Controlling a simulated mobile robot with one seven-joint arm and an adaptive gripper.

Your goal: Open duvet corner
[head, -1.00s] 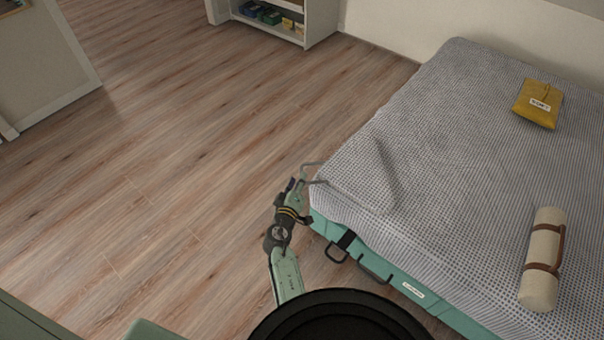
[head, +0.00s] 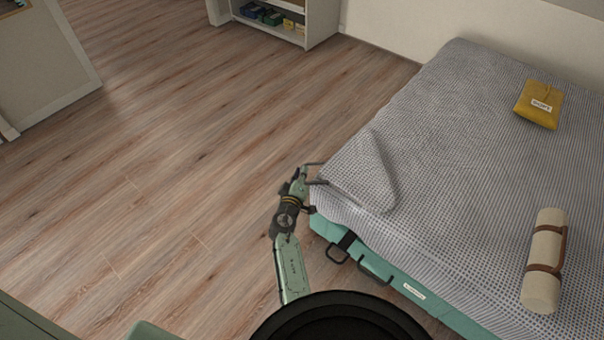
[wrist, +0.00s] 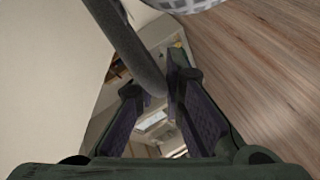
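A grey dotted duvet (head: 470,160) covers the bed. Its near-left corner is turned back as a raised flap (head: 370,170), with a crease on its right side. A thin grey bar-shaped handle (head: 314,164) sticks out at this corner. My gripper (head: 303,180) is at the handle, just left of the corner. In the wrist view my gripper (wrist: 158,95) has its two purple-padded fingers apart, with a gap visible between them. The grey handle (wrist: 135,50) passes between or in front of them; contact is unclear. A little duvet fabric (wrist: 188,4) shows at the top edge.
The green bed base (head: 400,285) has dark loops (head: 375,270) on its near side. A yellow pouch (head: 539,104) and a strapped cream roll (head: 545,260) lie on the duvet. Wooden floor (head: 170,170) is clear to the left. A white shelf (head: 322,25) stands at the back.

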